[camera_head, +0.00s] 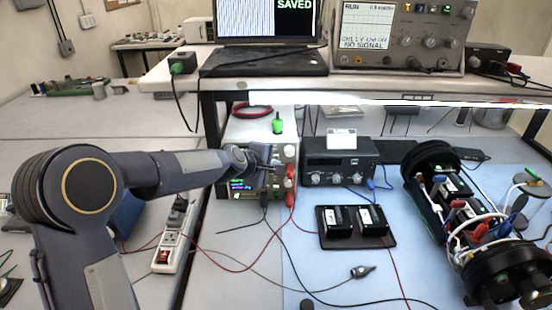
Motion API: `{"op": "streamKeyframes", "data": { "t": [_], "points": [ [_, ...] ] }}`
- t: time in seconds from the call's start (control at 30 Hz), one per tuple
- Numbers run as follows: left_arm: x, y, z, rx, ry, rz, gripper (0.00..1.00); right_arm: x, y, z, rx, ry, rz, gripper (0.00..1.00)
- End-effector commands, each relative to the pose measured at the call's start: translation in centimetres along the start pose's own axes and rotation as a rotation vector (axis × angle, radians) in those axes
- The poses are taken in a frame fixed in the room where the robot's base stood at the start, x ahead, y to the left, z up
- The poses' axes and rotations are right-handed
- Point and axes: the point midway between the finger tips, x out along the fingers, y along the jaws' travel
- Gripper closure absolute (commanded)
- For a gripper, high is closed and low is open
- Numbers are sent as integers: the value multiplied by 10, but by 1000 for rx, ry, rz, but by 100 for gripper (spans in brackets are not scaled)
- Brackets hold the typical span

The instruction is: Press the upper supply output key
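The bench supply (290,154) stands under the shelf, left of centre, with a small lit display (241,185) and red terminals on its right side. My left arm reaches in from the left, and its gripper (262,160) is at the supply's front face. It covers part of the front, so the output key cannot be made out. Whether the fingers are open or shut, and whether they touch the panel, is too small to tell. My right gripper is not in view.
A dark instrument (340,163) stands right of the supply. A black tray (355,227) with two modules and an opened cylinder (470,220) with wiring are further right. Red and black leads cross the bench. A power strip (174,238) lies at left. The shelf carries a laptop (264,62) and oscilloscope (402,38).

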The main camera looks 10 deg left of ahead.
Motion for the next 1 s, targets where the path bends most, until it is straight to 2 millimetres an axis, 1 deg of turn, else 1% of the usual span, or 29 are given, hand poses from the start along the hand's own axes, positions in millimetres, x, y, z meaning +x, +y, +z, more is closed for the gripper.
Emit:
{"op": "streamKeyframes", "data": {
  "t": [0.4,1.0],
  "points": [
    [6,5,-5,0,1,0,100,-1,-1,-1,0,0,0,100],
    [8,6,-6,0,0,0,100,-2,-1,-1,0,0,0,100]
  ]
}}
